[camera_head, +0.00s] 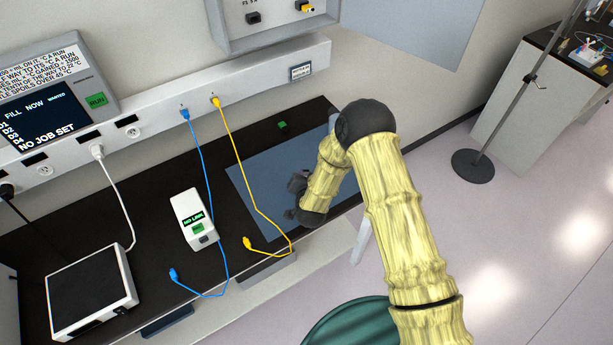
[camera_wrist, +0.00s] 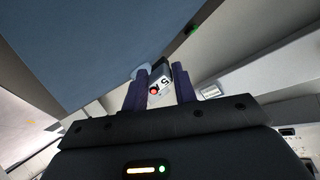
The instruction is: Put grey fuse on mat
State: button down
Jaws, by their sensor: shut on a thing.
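The blue-grey mat (camera_head: 262,162) lies flat on the dark bench, and it also shows in the wrist view (camera_wrist: 95,35). My gripper (camera_head: 294,196) is low over the mat in the head view, reaching in from its right side. In the wrist view my gripper's two dark fingers (camera_wrist: 160,76) are shut on a small light-grey block, the grey fuse (camera_wrist: 159,86), with a dark "5" mark and a red spot. In the head view the fuse is hidden by the gripper. I cannot tell whether it touches the mat.
A yellow cable (camera_head: 236,150) hangs across the mat's left part. A blue cable (camera_head: 204,160) hangs beside the white "NO LINK" device (camera_head: 193,217). A small green piece (camera_head: 282,126) is behind the mat. A white-framed black-topped unit (camera_head: 92,293) stands at left.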

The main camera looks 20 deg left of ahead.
jog(key=shift+f+b, duration=1.25)
jog(key=shift+f, duration=1.3)
jog(key=c, duration=1)
grip_release()
jog(key=shift+c, duration=0.2)
jog(key=shift+s, duration=0.1)
jog(key=b+v, duration=0.5)
jog(key=v, duration=1.2)
jog(key=shift+b, duration=0.3)
jog(key=shift+d+r, duration=0.1)
jog(key=shift+r, duration=0.05)
